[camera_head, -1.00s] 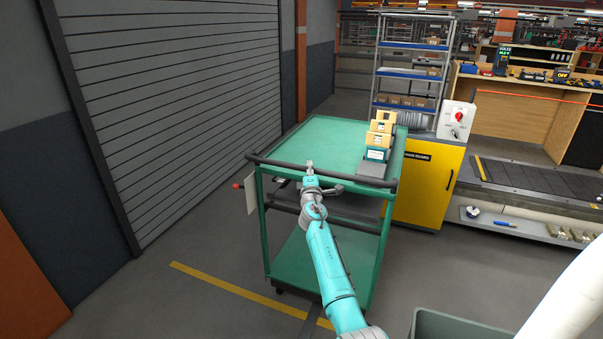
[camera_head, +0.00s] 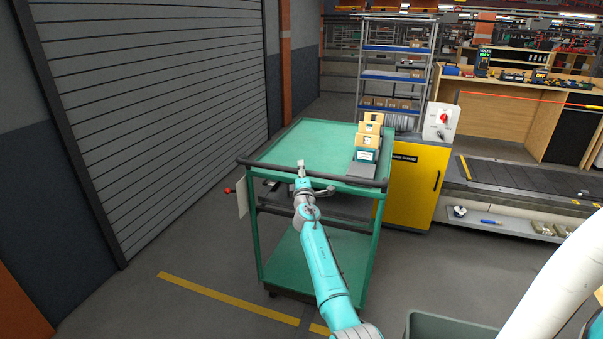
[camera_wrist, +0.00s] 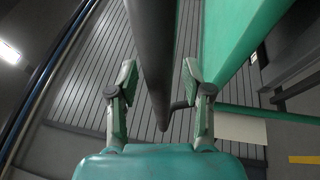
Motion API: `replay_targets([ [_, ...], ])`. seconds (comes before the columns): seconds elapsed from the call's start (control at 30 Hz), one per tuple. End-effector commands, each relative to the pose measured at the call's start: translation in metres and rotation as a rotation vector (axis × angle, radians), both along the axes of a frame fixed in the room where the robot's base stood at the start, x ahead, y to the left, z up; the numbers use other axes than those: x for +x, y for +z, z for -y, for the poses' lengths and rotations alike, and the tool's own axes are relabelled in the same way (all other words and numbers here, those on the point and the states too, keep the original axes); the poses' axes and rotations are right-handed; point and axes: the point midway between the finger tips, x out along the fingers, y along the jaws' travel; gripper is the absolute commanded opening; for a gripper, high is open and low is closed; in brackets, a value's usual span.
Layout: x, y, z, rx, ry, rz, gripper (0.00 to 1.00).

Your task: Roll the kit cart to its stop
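The kit cart (camera_head: 300,146) is a green, two-level trolley with a dark push bar (camera_head: 270,166) along its near edge. A stepped holder with tan and teal kit boxes (camera_head: 367,140) stands on its top right. My gripper (camera_head: 301,168) is at the push bar, left of its middle. In the wrist view, my gripper (camera_wrist: 158,76) has its fingers apart on both sides of the dark bar (camera_wrist: 154,60); narrow gaps seem to show, and firm contact cannot be made out. I cannot identify the cart's stop.
A grey roller shutter (camera_head: 150,100) is at left. A yellow cabinet (camera_head: 415,185) stands close on the cart's right, beside a slat conveyor (camera_head: 520,178). Shelving (camera_head: 395,75) stands behind. A yellow floor line (camera_head: 230,300) crosses near the cart's front. A grey bin (camera_head: 450,328) is at lower right.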

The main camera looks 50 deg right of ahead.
Motion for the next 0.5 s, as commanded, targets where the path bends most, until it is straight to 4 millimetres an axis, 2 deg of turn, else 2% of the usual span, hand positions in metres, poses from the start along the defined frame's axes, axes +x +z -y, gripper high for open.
replay_targets([
  [0.27,-0.002,-0.001,-0.001,0.000,-0.001,0.000,0.49],
  [0.5,-0.017,-0.006,-0.018,0.001,-0.002,0.001,0.49],
])
